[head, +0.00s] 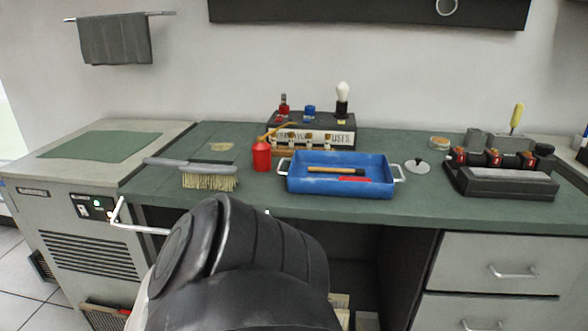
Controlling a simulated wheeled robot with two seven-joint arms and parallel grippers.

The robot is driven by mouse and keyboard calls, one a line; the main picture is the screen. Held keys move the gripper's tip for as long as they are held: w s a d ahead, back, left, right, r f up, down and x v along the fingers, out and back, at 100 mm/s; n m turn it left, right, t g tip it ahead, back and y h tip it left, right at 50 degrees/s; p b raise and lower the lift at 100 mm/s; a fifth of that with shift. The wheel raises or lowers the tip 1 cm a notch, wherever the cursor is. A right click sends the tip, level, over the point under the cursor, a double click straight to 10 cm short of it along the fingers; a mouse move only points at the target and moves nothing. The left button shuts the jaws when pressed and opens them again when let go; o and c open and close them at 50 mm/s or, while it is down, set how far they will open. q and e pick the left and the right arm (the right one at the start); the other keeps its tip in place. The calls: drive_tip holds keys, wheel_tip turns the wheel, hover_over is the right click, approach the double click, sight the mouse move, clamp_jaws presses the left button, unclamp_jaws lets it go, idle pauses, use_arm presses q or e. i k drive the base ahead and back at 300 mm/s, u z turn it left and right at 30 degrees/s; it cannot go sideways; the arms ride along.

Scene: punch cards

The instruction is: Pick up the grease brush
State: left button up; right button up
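No thing in the head view is plainly marked as the grease brush. A wide brush (209,181) with a grey handle and pale bristles lies at the left of the green bench, bristles down. A thin wooden-handled tool (335,171) with a dark end lies in the blue tray (341,188); its kind is too small to tell. A thin orange-brown stick (272,131) shows behind the red can (262,156); I cannot tell whether it stands in it. Neither of my grippers shows. A black link of my own arm fills the lower middle, in front of the bench edge.
A fuse box (330,137) with a bulb stands at the back. A dark rack (497,180) with red-marked items and a yellow-handled tool (516,117) are at the right. A bent white bar (138,228) juts out at the left cabinet.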

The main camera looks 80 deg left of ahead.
sight(358, 172)
drive_tip(key=u, duration=2.2)
